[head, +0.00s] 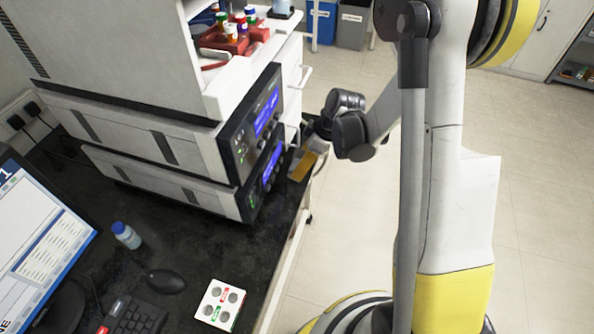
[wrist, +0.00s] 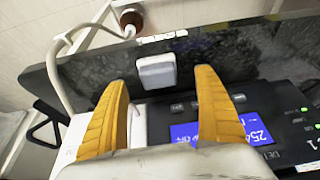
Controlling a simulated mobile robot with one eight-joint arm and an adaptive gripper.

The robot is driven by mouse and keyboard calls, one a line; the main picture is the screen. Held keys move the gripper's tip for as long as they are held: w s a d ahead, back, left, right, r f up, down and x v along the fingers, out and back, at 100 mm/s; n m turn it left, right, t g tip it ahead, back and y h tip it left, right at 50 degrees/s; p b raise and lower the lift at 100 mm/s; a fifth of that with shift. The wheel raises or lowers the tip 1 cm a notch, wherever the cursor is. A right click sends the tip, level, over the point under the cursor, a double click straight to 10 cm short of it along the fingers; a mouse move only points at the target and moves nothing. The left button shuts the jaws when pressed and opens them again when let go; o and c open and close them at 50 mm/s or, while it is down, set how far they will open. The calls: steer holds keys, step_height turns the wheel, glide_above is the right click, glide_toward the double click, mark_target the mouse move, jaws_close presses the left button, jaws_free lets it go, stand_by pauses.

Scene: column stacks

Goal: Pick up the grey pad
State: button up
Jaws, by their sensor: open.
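A small light grey block with rounded corners, which looks like the grey pad (wrist: 156,71), sits by the dark bench top in the wrist view. It lies between and slightly beyond the tips of my gripper's yellow fingers (wrist: 162,76). The fingers are spread apart, with nothing between them that they touch. In the head view my gripper (head: 303,163) is beside the front of the stacked instruments, at the bench edge. I cannot make out the pad there; the arm and gripper crowd that spot.
An instrument with a blue display (wrist: 228,132) is close below the right finger. A pale hose (wrist: 58,70) runs at left. Open floor lies right.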

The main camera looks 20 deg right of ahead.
steer(key=b+x, duration=0.2)
steer(key=x, duration=0.3)
steer(key=shift+d, duration=0.15)
steer(key=shift+r, duration=0.2)
steer(key=c, duration=1.3)
steer(key=shift+o, duration=0.2)
steer(key=shift+w+r+p, duration=0.1)
steer(key=shift+r+p, duration=0.3)
steer(key=shift+r, duration=0.25)
steer(key=shift+d+r, duration=0.25)
steer(key=s+d+p, duration=0.3)
steer(key=s+d, duration=0.7)
steer(key=d, duration=0.4)
steer(key=shift+s+f, duration=0.15)
steer(key=shift+s, duration=0.2)
